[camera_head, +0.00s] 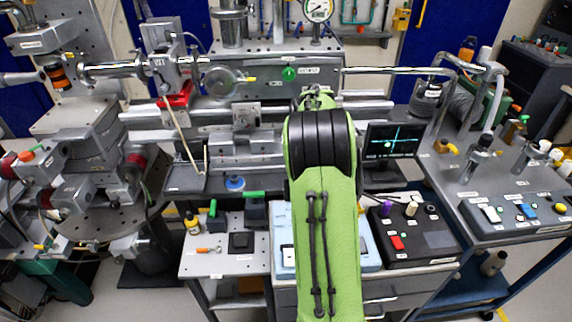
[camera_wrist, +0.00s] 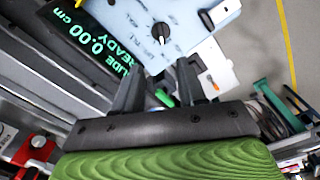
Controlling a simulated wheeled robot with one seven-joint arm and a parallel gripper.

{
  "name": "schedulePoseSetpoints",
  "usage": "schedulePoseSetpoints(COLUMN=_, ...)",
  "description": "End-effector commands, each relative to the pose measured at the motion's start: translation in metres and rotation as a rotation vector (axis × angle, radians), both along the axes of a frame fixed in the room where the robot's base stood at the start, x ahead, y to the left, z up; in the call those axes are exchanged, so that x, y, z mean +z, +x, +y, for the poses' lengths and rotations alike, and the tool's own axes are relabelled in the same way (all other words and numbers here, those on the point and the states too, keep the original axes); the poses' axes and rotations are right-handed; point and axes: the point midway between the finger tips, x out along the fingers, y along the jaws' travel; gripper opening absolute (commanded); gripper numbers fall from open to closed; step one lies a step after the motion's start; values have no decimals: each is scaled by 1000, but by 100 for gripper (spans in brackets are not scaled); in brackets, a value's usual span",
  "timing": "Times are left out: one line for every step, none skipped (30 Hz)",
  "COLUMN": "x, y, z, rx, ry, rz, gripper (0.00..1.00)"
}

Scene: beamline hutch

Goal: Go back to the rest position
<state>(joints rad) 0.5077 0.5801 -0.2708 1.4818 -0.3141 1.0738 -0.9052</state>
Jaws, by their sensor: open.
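My green arm reaches up the middle of the head view and hides part of the bench behind it; the gripper's fingers are not visible there. In the wrist view my gripper (camera_wrist: 158,88) shows two dark fingers spread apart with nothing held between them. Beyond the fingertips lies a light blue control panel (camera_wrist: 150,25) with a black knob (camera_wrist: 161,31). Beside it is a dark display (camera_wrist: 92,38) with green text that includes "0.00 cm" and "READY". In the head view the light blue panel (camera_head: 370,250) is mostly hidden behind my arm.
A black box with a red switch (camera_head: 397,242) stands right of my arm, below a small monitor (camera_head: 392,142). A white-topped stand (camera_head: 215,262) with green-handled parts is at left. A blue cart (camera_head: 520,205) is at right. Beamline hardware (camera_head: 240,140) fills the back.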

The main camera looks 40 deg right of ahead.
Motion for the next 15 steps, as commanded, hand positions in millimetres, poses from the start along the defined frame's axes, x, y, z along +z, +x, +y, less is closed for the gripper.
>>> schedulePoseSetpoints(x=0, y=0, z=0, rx=0, ry=0, rz=0, gripper=40)
schedulePoseSetpoints(x=0, y=0, z=0, rx=0, ry=0, rz=0, gripper=40)
schedulePoseSetpoints(x=0, y=0, z=0, rx=0, ry=0, rz=0, gripper=40)
schedulePoseSetpoints(x=0, y=0, z=0, rx=0, ry=0, rz=0, gripper=40)
schedulePoseSetpoints(x=0, y=0, z=0, rx=0, ry=0, rz=0, gripper=40)
schedulePoseSetpoints(x=0, y=0, z=1, rx=0, ry=0, rz=-1, gripper=40)
schedulePoseSetpoints(x=2, y=0, z=3, rx=-2, ry=0, rz=-4, gripper=40)
schedulePoseSetpoints(x=6, y=0, z=7, rx=-7, ry=-1, rz=-12, gripper=40)
schedulePoseSetpoints(x=16, y=1, z=17, rx=-19, ry=-2, rz=-30, gripper=40)
schedulePoseSetpoints(x=26, y=0, z=28, rx=-32, ry=-4, rz=-47, gripper=40)
schedulePoseSetpoints(x=38, y=-2, z=42, rx=-49, ry=-3, rz=-69, gripper=40)
schedulePoseSetpoints(x=55, y=-7, z=63, rx=-79, ry=-1, rz=-102, gripper=40)
schedulePoseSetpoints(x=68, y=-12, z=81, rx=-101, ry=2, rz=-129, gripper=40)
schedulePoseSetpoints(x=79, y=-18, z=99, rx=-125, ry=5, rz=-154, gripper=40)
schedulePoseSetpoints(x=93, y=-29, z=122, rx=-155, ry=13, rz=-186, gripper=40)
